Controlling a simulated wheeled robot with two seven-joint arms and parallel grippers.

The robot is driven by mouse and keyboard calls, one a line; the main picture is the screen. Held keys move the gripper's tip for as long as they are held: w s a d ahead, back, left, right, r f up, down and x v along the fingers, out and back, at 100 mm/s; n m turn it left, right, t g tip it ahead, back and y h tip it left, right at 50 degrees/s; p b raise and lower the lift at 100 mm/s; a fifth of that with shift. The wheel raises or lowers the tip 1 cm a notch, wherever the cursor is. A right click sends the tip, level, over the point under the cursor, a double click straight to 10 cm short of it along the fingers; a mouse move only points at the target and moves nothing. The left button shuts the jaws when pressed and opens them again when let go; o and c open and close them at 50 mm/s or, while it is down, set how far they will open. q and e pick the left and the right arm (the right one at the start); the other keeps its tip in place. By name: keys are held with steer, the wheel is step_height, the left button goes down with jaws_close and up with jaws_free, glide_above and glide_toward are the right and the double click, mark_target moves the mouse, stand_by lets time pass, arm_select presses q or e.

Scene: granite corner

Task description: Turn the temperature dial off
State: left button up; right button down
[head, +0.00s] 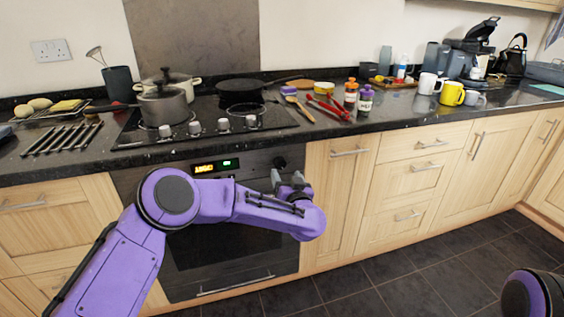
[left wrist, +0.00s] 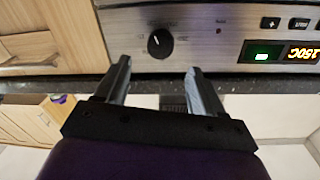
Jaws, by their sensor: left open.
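The temperature dial is a round black knob (head: 281,162) on the oven's control panel, right of the lit display. It also shows in the left wrist view as a black knob (left wrist: 160,43) with a short white pointer mark on its face. That view shows the panel upside down. My left gripper (head: 291,180) is open in front of the panel, just below the dial. In the left wrist view its two fingers (left wrist: 157,78) point at the panel, one on each side of the dial, apart from it. My right gripper is not in view.
The oven display (left wrist: 301,53) is lit orange with a green light beside it. The oven door (head: 225,255) has a bar handle low down. The hob (head: 205,118) above holds a pot (head: 164,106) and a pan. Dark floor tiles (head: 400,265) lie clear at right.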

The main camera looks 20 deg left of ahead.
mark_target(281, 164)
arm_select(q)
steer(key=x, duration=0.6)
steer(key=shift+w+a+f, duration=0.1)
steer(key=shift+w+a, duration=0.1)
steer(key=shift+w, duration=0.05)
steer(key=shift+c, duration=0.3)
steer(key=c, duration=1)
